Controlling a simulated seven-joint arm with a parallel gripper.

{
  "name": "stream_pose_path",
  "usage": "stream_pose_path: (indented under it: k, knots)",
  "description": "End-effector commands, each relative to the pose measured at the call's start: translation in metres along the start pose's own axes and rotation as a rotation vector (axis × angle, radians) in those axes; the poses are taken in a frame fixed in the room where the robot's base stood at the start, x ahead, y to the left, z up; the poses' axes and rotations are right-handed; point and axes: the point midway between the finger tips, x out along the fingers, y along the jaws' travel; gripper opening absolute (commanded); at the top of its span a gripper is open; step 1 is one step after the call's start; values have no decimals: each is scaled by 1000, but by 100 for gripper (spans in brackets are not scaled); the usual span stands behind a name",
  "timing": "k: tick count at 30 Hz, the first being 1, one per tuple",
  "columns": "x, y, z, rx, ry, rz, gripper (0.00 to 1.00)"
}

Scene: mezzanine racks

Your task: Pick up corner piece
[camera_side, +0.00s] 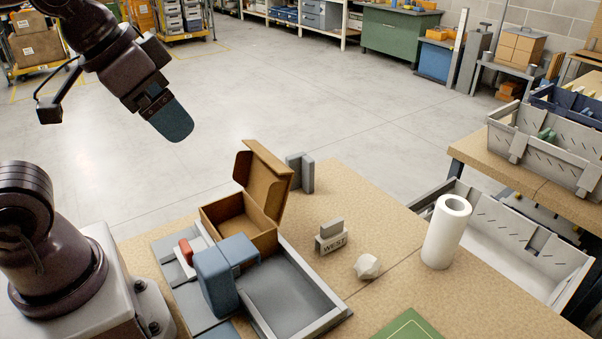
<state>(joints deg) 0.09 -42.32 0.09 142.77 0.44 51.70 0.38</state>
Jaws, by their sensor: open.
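My gripper (172,120), with a dark blue-grey finger face, hangs high at the upper left, well above the table and apart from everything on it. It is open, with nothing visible in it; one finger largely hides the other. A grey angled piece (300,172), like two upright slabs meeting at a corner, stands near the table's far edge behind the cardboard box. A blue block-like piece (217,280) with an angled form stands by the grey tray. I cannot tell for certain which of these is the corner piece.
The open cardboard box (237,218) has a raised lid. A grey tray (318,315), a red-and-white item (186,251), a WEST block (331,238), a white faceted lump (367,266), a paper roll (446,232) and a green board (408,328) share the table.

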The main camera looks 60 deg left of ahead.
Motion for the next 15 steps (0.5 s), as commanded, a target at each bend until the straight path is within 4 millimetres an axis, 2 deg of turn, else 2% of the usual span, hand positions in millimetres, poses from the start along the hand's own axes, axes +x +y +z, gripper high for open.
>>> stream_pose_path:
  k: [5, 8, 15]
  knots:
    - [10, -12, -26, 135, -90, -52, 89]
    - [24, -25, -52, 277, -178, -106, 89]
    - [81, -58, -113, 648, -423, -242, 89]
